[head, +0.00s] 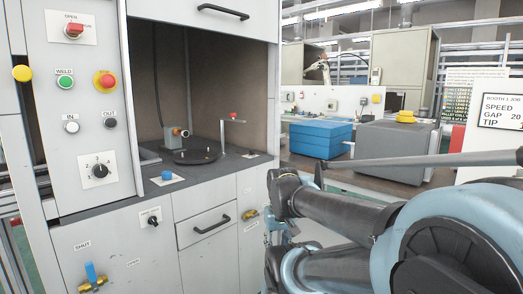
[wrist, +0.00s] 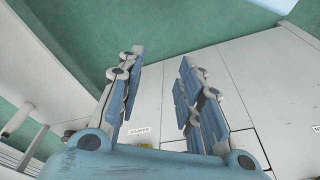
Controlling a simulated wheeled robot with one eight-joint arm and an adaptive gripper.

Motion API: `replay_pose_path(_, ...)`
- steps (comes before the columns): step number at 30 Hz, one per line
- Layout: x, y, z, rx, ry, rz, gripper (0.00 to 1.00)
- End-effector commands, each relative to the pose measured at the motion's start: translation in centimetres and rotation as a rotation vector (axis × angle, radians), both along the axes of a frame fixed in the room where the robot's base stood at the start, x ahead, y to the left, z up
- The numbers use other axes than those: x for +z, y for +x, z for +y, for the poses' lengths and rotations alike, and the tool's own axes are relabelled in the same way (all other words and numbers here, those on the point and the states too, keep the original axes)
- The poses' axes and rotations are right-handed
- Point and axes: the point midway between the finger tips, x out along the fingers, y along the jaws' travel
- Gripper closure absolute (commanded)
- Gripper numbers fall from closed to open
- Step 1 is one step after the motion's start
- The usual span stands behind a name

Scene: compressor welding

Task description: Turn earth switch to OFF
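A small black rotary switch (head: 152,221) sits under a white label on the grey cabinet front, left of a drawer, in the head view. The label is too small to read surely, so I cannot confirm that it is the earth switch. Its knob looks tilted rather than straight up. My gripper (wrist: 162,60) shows in the wrist view with its two blue fingers apart and nothing between them. In the head view my arm reaches in from the right, well right of this switch, and the fingers cannot be made out. The switch is not recognisable in the wrist view.
The upper panel holds a red OPEN switch (head: 74,30), a green WELD button (head: 65,83), a red stop button (head: 104,79) and a numbered selector (head: 100,170). A blue valve handle (head: 91,275) is low left. A drawer handle (head: 212,224) sticks out between the switch and my arm.

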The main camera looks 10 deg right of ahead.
Motion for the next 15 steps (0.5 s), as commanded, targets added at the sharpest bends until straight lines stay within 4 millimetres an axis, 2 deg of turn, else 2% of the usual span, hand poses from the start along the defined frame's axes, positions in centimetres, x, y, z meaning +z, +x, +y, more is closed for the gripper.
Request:
replay_pose_path(9, 0.0, 0.0, 0.0, 0.0, 0.0, 0.0, 0.67)
replay_pose_path(11, 0.8, -0.6, 0.0, 0.0, 0.0, -0.011, 0.67)
replay_pose_path(15, 3.2, 0.9, 0.0, 0.002, 0.002, -0.008, 0.67)
